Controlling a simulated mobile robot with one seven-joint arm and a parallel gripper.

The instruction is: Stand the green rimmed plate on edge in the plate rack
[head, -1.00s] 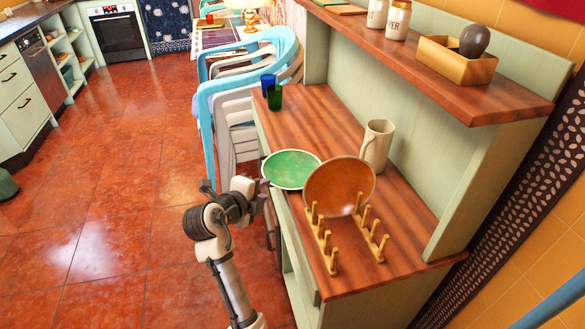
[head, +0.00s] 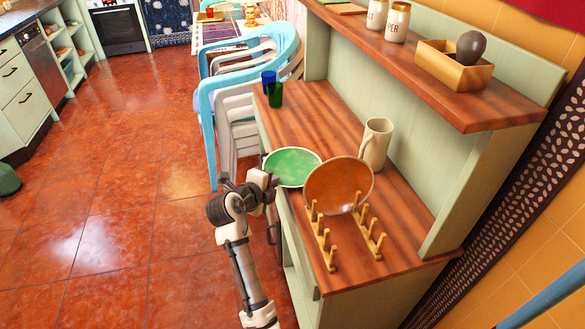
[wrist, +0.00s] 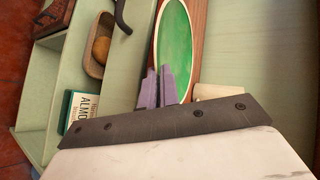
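The green rimmed plate (head: 292,167) lies on the wooden counter by its left edge, its near side partly overlapped by the brown plate. In the wrist view its green face (wrist: 177,45) and pale rim show just beyond my fingers. The wooden plate rack (head: 330,246), two rows of pegs, stands at the near end of the counter. My gripper (head: 270,181) is beside the plate's left rim. In the wrist view its two purple fingers (wrist: 157,88) are close together near the rim; whether they are shut or touch the plate is unclear.
A brown plate (head: 338,185) stands tilted at the rack's far end. A cream mug (head: 376,144) stands behind it, with blue (head: 268,80) and green (head: 275,96) cups farther back. An upper shelf (head: 420,60) overhangs the counter. Open shelves (wrist: 60,75) hold a box and wooden bowl.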

